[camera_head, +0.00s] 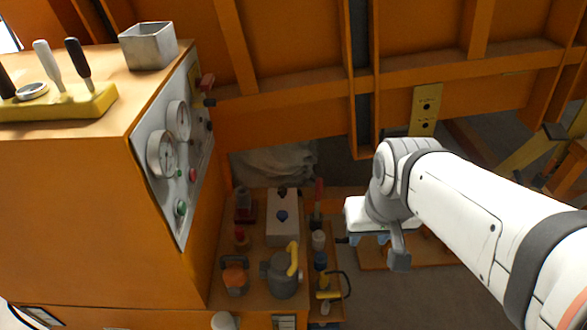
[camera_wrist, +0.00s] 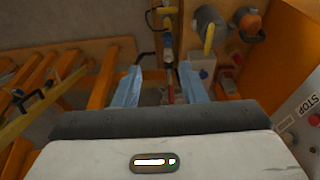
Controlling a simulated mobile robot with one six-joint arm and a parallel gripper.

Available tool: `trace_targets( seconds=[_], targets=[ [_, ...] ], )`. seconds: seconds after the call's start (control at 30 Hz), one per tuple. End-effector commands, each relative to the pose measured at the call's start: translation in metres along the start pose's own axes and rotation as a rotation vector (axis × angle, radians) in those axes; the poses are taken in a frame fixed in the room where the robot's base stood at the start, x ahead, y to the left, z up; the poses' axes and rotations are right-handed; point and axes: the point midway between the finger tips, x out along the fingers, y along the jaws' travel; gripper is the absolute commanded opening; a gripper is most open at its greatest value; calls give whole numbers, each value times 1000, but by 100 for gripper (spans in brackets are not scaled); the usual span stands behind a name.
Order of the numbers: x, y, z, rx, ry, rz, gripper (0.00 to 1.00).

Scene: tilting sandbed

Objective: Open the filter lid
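My gripper (camera_head: 370,240) hangs over the right side of the work area in the head view. In the wrist view its two blue fingers (camera_wrist: 160,86) are spread apart with nothing held. A grey canister (camera_head: 283,278) with a yellow handle (camera_head: 292,258) stands on the orange bench, left of and below my gripper in the head view. The canister also shows in the wrist view (camera_wrist: 210,22), beyond the fingers at the top right. I cannot tell for sure which part is the filter lid. The gripper is apart from the canister.
A smaller grey unit with an orange top (camera_head: 235,277) stands beside the canister. A white box with a blue knob (camera_head: 283,222) is behind it. A narrow rack of tools (camera_head: 326,290) lies between bench and gripper. An orange cabinet with a gauge panel (camera_head: 168,150) rises at left.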

Motion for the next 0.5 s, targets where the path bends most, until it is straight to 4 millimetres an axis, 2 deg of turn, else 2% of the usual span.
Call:
trace_targets(
  seconds=[0.33,0.5],
  targets=[
    [1,-1,-1,0,-2,-2,38],
    [21,-14,-16,-9,-34,-36,38]
  ],
)
